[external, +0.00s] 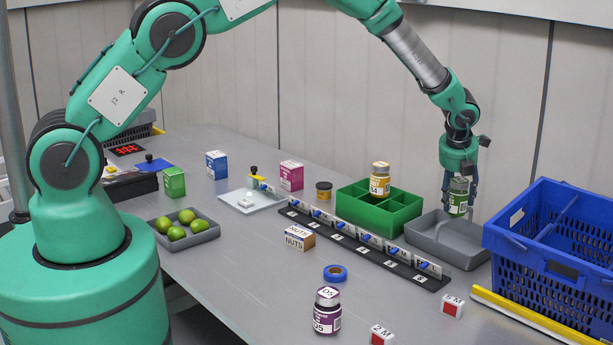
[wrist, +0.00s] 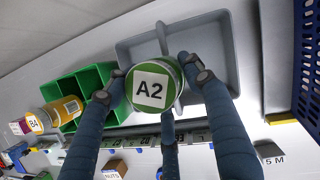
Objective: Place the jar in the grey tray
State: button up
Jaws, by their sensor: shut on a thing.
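A green-labelled jar (external: 458,197) is held upright in my gripper (external: 459,186), which is shut on it. In the wrist view the jar's lid (wrist: 153,86) reads A2, with my fingers around it. The empty grey tray (external: 448,246), with a low divider, lies on the table below the jar. In the wrist view the jar overlaps the left part of this tray (wrist: 215,45) and hides part of the divider. The jar appears to be above the tray floor; the exact gap cannot be told.
A green divided box (external: 365,218) with a yellow jar (external: 380,181) stands left of the tray. A blue crate (external: 545,245) is close on the right. A black strip of labelled blocks (external: 360,245) runs in front. A purple jar (external: 327,312) and another grey tray with limes (external: 205,235) stand farther off.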

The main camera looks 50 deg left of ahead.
jog(key=shift+f, duration=0.1)
jog(key=o, duration=1.5)
jog(key=v, duration=1.2)
jog(key=shift+s, duration=0.1)
jog(key=shift+b, duration=0.3)
